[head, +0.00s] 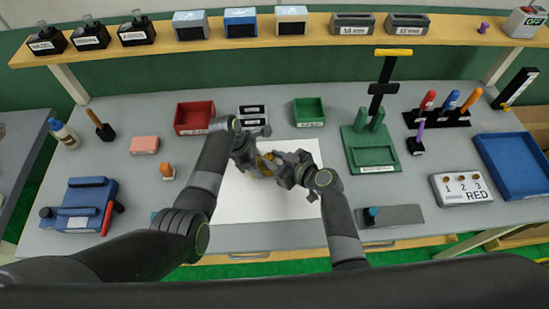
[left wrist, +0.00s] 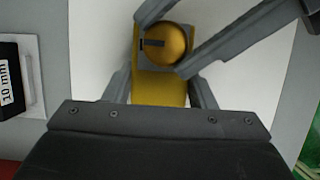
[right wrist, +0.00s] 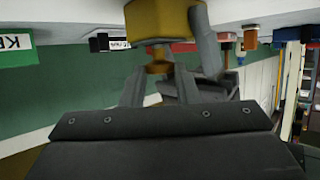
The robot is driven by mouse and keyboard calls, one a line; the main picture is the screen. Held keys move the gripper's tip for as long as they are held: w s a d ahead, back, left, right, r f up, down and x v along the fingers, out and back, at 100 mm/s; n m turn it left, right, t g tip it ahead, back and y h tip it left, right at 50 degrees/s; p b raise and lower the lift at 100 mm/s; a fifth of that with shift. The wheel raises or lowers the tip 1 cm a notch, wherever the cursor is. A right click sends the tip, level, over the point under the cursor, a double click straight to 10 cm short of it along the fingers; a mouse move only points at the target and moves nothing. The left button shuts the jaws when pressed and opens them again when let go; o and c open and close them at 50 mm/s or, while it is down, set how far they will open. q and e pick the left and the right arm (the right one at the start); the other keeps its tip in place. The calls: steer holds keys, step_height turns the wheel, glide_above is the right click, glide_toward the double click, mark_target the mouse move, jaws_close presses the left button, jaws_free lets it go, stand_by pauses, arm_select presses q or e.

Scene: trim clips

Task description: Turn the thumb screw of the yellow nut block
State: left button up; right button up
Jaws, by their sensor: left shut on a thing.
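The yellow nut block (head: 266,162) is held above the white sheet at mid-table. My left gripper (head: 256,161) is shut on it; in the left wrist view the block (left wrist: 160,90) sits between its fingers. The round thumb screw (left wrist: 172,50) with a dark slot faces that camera. My right gripper (head: 287,163) is on the block's right side. In the left wrist view its fingers stand apart on either side of the screw. In the right wrist view the small screw end (right wrist: 158,62) shows below the block, between the spread right fingertips.
A white sheet (head: 270,200) lies beneath both grippers. A red bin (head: 194,118) and a green bin (head: 309,112) stand behind. A green fixture (head: 372,152) stands to the right, a blue device (head: 82,204) to the left. A grey plate (head: 390,216) lies at front right.

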steer(key=o, duration=0.4)
steer(key=v, duration=1.2)
steer(key=shift+f, duration=0.1)
arm_select(q)
steer(key=o, duration=1.2)
